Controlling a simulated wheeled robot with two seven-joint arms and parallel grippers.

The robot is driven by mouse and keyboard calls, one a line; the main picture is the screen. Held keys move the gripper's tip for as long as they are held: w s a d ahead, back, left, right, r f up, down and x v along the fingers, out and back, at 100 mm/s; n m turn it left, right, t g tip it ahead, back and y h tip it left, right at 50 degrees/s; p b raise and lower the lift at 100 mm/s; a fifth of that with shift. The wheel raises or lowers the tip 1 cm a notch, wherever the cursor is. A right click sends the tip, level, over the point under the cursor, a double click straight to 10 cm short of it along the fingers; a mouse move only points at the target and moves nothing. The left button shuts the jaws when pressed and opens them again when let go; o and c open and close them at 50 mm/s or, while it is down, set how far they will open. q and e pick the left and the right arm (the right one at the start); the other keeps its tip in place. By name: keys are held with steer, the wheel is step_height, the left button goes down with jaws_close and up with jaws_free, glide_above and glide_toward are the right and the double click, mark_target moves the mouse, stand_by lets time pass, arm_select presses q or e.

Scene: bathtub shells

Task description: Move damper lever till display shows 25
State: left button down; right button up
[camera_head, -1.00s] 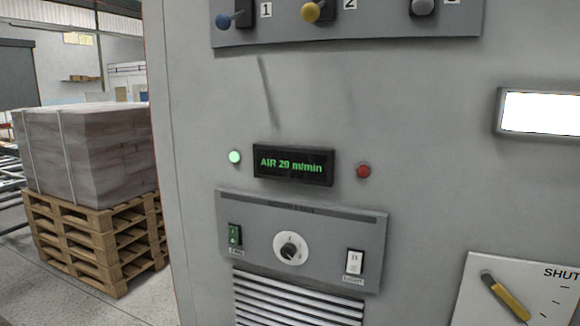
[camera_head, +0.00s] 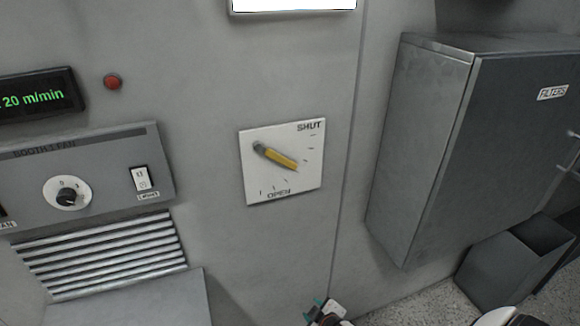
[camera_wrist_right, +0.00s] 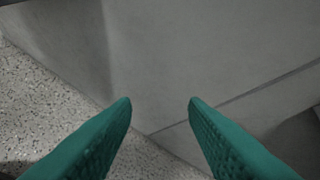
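The damper lever (camera_head: 278,158) is a yellow handle on a white plate (camera_head: 256,187) marked SHUT at the upper right and OPEN at the bottom. The lever points right and slightly down, between the two marks. The display (camera_head: 38,95) is cut off at the left edge of the head view and reads "20 m/min" in green. My right gripper (camera_head: 319,314) shows at the bottom of the head view, below the plate and apart from it. In the right wrist view its two green fingers (camera_wrist_right: 160,103) are spread with nothing between them. My left gripper is not in view.
A fan panel (camera_head: 105,180) with a knob and a white switch is left of the damper plate, above a louvred vent (camera_head: 105,255). A grey filters cabinet (camera_head: 480,140) juts out at the right. An open grey bin (camera_head: 515,262) stands below it.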

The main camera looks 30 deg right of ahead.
steer(key=w+d+r+n+t+h, duration=0.1)
steer(key=w+r+t, duration=0.15)
steer(key=r, duration=0.65)
steer(key=w+d+r+t, duration=0.1)
steer(key=w+r, duration=0.3)
steer(key=r, duration=0.5)
steer(key=n+t+h+p, duration=0.1)
steer(key=t, duration=0.3)
glide_toward(290, 166)
steer(key=p+x, duration=0.3)
steer(key=x, duration=0.4)
steer(key=shift+w+d, duration=0.1)
steer(key=shift+w, duration=0.3)
jaws_close()
